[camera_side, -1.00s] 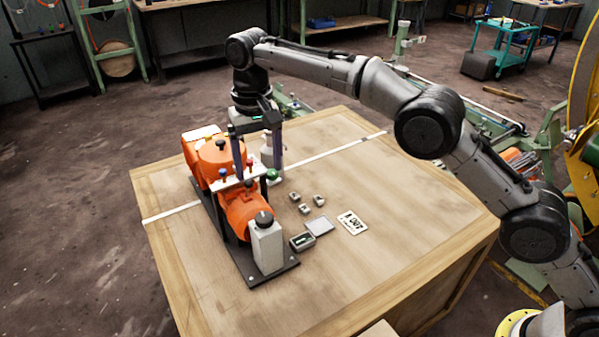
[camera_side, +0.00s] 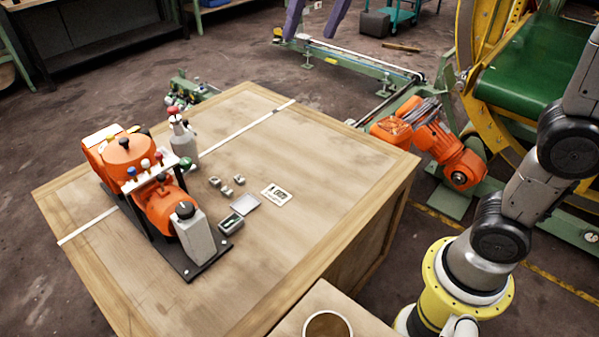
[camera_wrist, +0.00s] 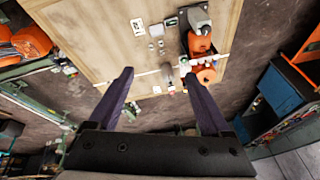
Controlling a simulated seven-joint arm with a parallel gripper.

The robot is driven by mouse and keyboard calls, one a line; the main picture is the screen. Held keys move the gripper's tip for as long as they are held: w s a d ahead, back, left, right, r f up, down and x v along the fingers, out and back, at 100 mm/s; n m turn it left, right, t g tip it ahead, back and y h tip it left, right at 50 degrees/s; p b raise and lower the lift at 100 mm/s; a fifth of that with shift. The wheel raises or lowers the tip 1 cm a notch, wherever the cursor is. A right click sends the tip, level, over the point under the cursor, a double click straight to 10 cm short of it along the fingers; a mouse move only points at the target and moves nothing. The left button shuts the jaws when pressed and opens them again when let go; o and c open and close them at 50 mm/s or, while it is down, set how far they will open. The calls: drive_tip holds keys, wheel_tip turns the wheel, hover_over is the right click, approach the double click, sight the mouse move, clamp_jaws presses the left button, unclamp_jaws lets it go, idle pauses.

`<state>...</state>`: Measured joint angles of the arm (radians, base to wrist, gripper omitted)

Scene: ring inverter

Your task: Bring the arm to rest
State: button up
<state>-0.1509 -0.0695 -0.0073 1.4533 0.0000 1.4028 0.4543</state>
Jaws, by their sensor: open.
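My gripper (camera_side: 309,37) shows only as two purple fingers at the top edge of the side view, high above the workbench (camera_side: 330,190). The fingers are spread apart with nothing between them. In the wrist view my gripper (camera_wrist: 157,74) is open and empty, well away from the bench. The orange ring inverter machine (camera_side: 128,155) stands on a dark base at the bench's left side. It also shows in the wrist view (camera_wrist: 199,44). Most of my arm's upper part is outside the side view.
Several small grey blocks (camera_side: 227,191), a grey plate (camera_side: 245,205) and a white label card (camera_side: 276,195) lie on the bench. An orange robot (camera_side: 440,150) and a yellow wheel frame (camera_side: 470,45) stand right of the bench.

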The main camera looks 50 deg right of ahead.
sight(176, 210)
drive_tip(key=s+d+f+n+t, duration=0.1)
drive_tip(key=s+d+f+n, duration=0.3)
drive_tip(key=s+f, duration=1.5)
drive_tip(key=w+d+r+n+t, duration=0.1)
drive_tip(key=w+r+n+t, duration=0.1)
drive_tip(key=w+r+t, duration=1.05)
drive_tip(key=w+a+r+n+y, duration=0.2)
drive_tip(key=w+a, duration=0.1)
drive_tip(key=w, duration=0.5)
drive_tip(key=w+a+r+n+y, duration=0.1)
drive_tip(key=w+a+n+y, duration=0.15)
drive_tip(key=w, duration=0.65)
drive_tip(key=w+a+f+n+g+y, duration=0.1)
drive_tip(key=w+a+f+n+y, duration=0.3)
drive_tip(key=a+f+y, duration=0.6)
drive_tip(key=s+a+f+m+g+h, duration=0.1)
drive_tip(key=s+a+f+g, duration=0.1)
drive_tip(key=f, duration=1.1)
drive_tip(key=s+a+f+m+g+h, duration=0.1)
drive_tip(key=s+f+m+g+h, duration=0.1)
drive_tip(key=f, duration=1)
drive_tip(key=shift+n+t, duration=0.25)
drive_tip(key=x, duration=1.3)
drive_tip(key=shift+w+a+r, duration=0.15)
drive_tip(key=shift+w+a, duration=0.1)
